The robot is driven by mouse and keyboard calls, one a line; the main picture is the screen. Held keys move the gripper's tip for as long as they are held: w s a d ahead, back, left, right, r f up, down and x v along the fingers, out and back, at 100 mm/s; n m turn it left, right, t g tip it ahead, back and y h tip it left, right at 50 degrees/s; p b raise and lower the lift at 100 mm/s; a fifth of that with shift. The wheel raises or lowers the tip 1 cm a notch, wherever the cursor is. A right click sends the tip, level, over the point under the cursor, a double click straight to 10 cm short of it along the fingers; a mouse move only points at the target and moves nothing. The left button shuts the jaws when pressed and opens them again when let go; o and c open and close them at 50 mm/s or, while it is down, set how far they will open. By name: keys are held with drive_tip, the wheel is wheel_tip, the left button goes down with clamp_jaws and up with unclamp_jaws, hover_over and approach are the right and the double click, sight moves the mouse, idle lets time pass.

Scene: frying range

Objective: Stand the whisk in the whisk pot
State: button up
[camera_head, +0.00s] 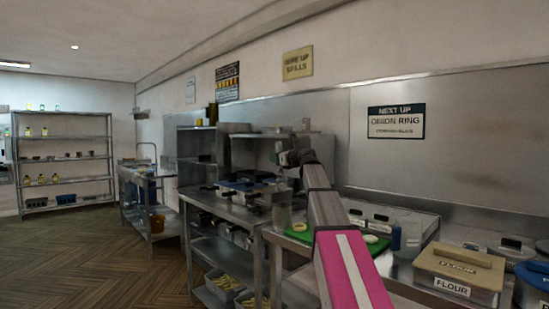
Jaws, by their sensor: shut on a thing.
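My arm reaches from the bottom of the head view up to my gripper (283,160), which is small and far off above the steel counter. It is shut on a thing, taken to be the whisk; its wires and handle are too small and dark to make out.
The green board (298,232) carries pale rings and is partly hidden by my arm. The fryer (247,186) stands left. Open wooden floor (95,255) lies at far left.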

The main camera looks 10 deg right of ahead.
wheel_tip(320, 180, down, 14)
drive_tip(key=shift+w+f, duration=0.2)
drive_tip(key=shift+w, duration=0.15)
idle(1.1)
drive_tip(key=o, duration=1)
